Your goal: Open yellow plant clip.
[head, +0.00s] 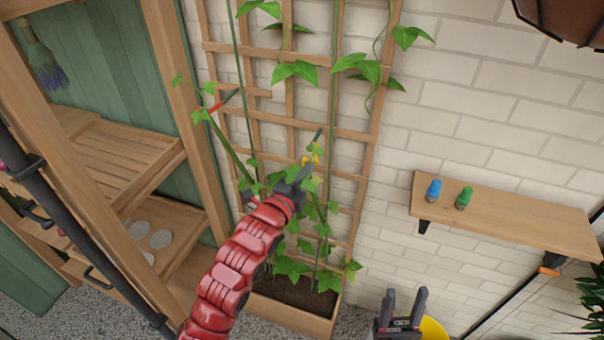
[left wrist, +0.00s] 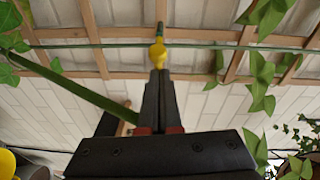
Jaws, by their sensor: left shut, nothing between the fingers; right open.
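The yellow plant clip (head: 311,158) is on a plant stem in front of the wooden trellis. In the left wrist view the yellow clip (left wrist: 158,54) stands just beyond my fingertips, by a green stem or stake that crosses the view. My left gripper (head: 304,172) is at the clip with its fingers shut and nothing between them; its fingers (left wrist: 160,76) point straight at the clip. Whether they touch it I cannot tell. My right gripper (head: 405,295) is open and empty at the bottom, below the wall shelf, far from the clip.
The wooden planter (head: 300,318) holds soil and climbing plants. A red clip (head: 217,106) is on a stem at the left. A wall shelf (head: 520,215) carries a blue and a green item. A wooden cabinet (head: 165,80) stands left. A yellow object (head: 434,328) is behind my right gripper.

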